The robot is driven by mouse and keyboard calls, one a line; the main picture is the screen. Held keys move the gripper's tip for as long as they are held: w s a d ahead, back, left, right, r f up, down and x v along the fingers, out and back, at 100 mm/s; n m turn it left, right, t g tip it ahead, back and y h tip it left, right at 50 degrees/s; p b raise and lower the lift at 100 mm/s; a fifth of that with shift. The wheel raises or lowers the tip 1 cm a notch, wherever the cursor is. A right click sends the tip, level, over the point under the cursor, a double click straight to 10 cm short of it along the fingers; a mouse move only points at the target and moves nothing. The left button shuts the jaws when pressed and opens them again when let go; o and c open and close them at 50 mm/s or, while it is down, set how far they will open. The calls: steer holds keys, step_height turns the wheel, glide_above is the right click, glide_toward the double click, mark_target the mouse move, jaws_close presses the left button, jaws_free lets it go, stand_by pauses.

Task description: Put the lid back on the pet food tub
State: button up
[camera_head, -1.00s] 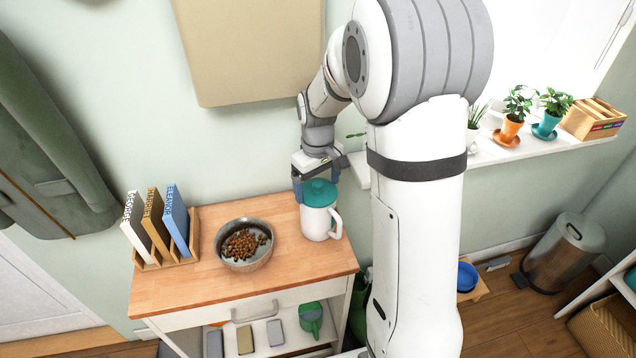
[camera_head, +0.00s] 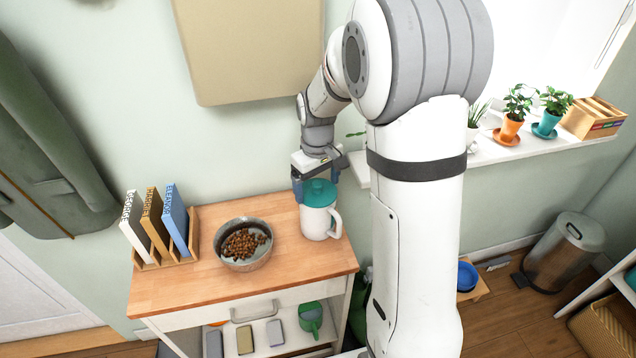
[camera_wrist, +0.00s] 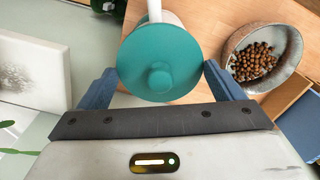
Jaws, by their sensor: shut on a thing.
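The pet food tub (camera_head: 315,223) is white with a handle on its right side and stands upright on the wooden top. The teal lid (camera_head: 320,192) is at the tub's mouth; it also shows from above in the wrist view (camera_wrist: 158,62), with a round knob. My gripper (camera_head: 316,188) is over the tub from behind, its blue fingers on either side of the lid. In the wrist view my gripper (camera_wrist: 158,88) is shut on the lid. I cannot tell whether the lid is fully seated on the rim.
A metal bowl of kibble (camera_head: 229,258) stands left of the tub on the wooden top (camera_head: 182,288). A rack with several books (camera_head: 160,230) is at the far left. The wall is close behind. The front of the top is clear.

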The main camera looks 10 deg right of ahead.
stand_by(0.3)
steer(key=o, duration=0.7)
steer(key=shift+o, duration=0.2)
steer(key=shift+r, duration=0.1)
steer(key=shift+r+p, duration=2.45)
steer(key=shift+r, duration=1)
steer(key=shift+c, duration=0.3)
jaws_close()
steer(key=shift+f, duration=0.15)
